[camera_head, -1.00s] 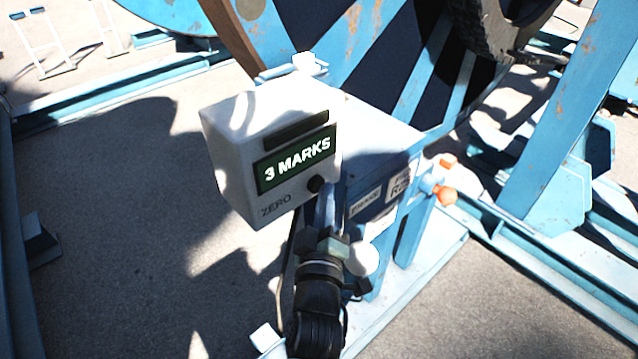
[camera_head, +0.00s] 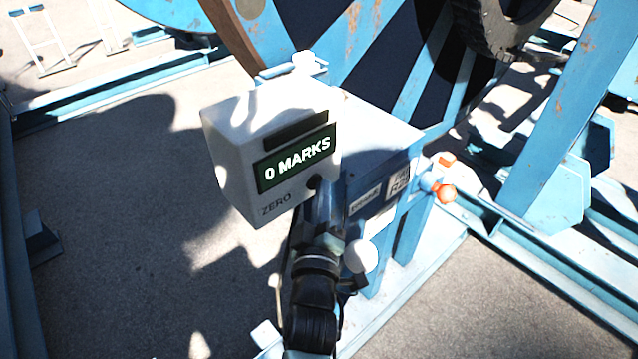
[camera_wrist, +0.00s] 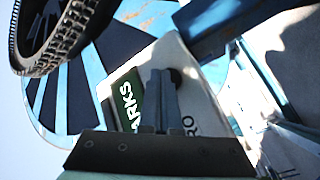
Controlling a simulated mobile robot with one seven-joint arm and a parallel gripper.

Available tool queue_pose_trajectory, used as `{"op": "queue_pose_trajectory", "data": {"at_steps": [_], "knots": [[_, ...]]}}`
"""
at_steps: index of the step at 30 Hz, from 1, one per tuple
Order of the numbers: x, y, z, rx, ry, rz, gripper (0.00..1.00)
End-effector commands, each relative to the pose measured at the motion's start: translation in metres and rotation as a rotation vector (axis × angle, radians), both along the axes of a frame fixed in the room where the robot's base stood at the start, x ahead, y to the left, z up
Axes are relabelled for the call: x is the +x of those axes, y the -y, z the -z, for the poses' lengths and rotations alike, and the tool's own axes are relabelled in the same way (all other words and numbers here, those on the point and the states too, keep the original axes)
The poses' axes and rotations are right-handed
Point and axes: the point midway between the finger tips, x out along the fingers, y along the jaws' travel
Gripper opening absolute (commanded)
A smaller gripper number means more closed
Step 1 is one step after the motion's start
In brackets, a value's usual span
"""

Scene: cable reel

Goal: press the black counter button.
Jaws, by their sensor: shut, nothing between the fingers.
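The white counter box (camera_head: 235,165) has a green display (camera_head: 292,165) that reads "0 MARKS". The word ZERO is printed below it. The black counter button (camera_head: 314,181) is at the lower right of the box front, mostly covered by my gripper in the head view. In the wrist view the button (camera_wrist: 176,75) shows as a dark round shape just beyond the fingertips. My gripper (camera_head: 319,192) is shut and empty, with its tips at the button. It also shows in the wrist view (camera_wrist: 161,76). Whether the tips still touch the button I cannot tell.
A blue cabinet (camera_head: 385,150) with labels stands right behind the box. An orange knob (camera_head: 445,193) and a white ball (camera_head: 361,257) are near it. Blue frame beams (camera_head: 560,290) and the reel (camera_head: 400,60) surround it. Open ground (camera_head: 120,200) lies to the left.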

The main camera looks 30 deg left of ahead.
Motion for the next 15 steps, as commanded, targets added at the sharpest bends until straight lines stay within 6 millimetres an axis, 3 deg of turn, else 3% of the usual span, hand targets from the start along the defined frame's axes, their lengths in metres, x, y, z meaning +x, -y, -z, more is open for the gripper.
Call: {"op": "queue_pose_trajectory", "data": {"at_steps": [15], "knots": [[-0.007, 0.018, 0.001, 0.002, 0.001, -0.001, 0.0]]}}
